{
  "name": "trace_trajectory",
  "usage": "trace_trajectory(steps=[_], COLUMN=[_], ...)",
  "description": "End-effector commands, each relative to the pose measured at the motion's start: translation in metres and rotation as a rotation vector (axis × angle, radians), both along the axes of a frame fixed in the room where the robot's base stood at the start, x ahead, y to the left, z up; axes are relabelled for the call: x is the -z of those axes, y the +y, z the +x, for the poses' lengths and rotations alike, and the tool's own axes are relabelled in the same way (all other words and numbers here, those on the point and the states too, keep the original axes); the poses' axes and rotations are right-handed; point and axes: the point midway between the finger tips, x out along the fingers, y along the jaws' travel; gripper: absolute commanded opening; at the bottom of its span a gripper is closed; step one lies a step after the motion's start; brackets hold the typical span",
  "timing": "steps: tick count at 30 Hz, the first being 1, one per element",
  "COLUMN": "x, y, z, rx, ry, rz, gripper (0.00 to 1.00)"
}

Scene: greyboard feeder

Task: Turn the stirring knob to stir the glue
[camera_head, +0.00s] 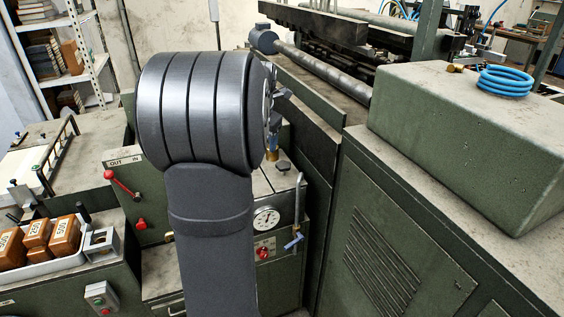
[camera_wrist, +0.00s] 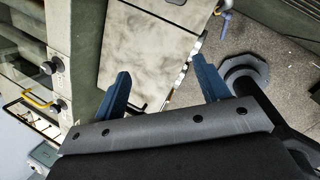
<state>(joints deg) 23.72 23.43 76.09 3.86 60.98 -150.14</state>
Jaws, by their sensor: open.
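In the wrist view, my gripper (camera_wrist: 160,75) is open, its two blue fingers spread with nothing between them. Beyond the fingers lies a pale, stained flat panel (camera_wrist: 145,45) with a small dark part at its top edge. I cannot tell for sure which part is the stirring knob.
In the head view, a red-ball lever (camera_head: 122,184) stands by the OUT/IN plate. A round gauge (camera_head: 266,219) and a blue-handled valve (camera_head: 293,241) are right of my arm. A green housing (camera_head: 455,130) with a blue hose coil (camera_head: 505,80) fills the right.

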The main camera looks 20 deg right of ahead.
Motion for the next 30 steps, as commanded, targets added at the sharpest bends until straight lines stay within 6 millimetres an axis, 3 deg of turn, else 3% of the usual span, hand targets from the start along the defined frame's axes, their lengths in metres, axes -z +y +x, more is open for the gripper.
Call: trace_trajectory(steps=[6, 11, 17, 30], x=[-0.023, -0.024, 0.003, 0.092], y=[-0.028, -0.036, -0.044, -0.071], z=[0.003, 0.004, 0.01, 0.034], rx=[-0.052, -0.058, -0.058, -0.058], ry=[0.08, 0.097, 0.099, 0.099], rz=[-0.203, -0.242, -0.24, -0.239], gripper=[0.68, 0.68, 0.68, 0.68])
